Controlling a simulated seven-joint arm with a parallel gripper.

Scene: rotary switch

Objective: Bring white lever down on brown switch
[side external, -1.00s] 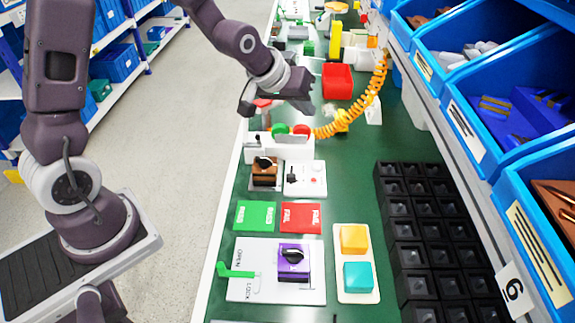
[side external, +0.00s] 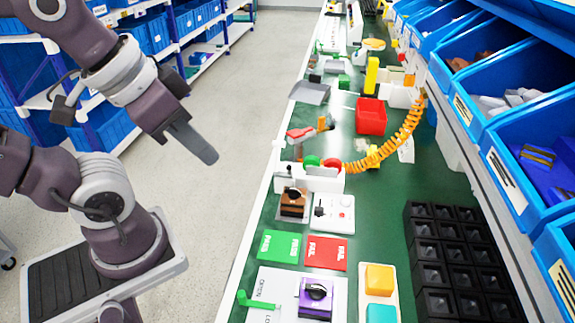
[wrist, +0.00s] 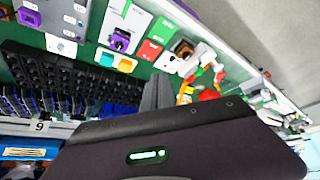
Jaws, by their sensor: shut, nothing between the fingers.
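The brown switch (side external: 293,203) is a small brown block with a black knob on top, on the green table near its left edge. It also shows small in the wrist view (wrist: 184,47). I cannot make out a white lever on it in either view. My gripper (side external: 207,154) is in the air over the floor, left of the table and well apart from the switch. Its fingers are together and empty. In the wrist view the fingers (wrist: 156,94) partly cover the table.
A white box (side external: 332,213) with a small black lever stands right of the brown switch. Green (side external: 279,247) and red (side external: 326,252) plates and a purple switch (side external: 316,297) lie nearer. Black bins (side external: 435,245) stand at right; an orange coiled hose (side external: 405,135) arches behind.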

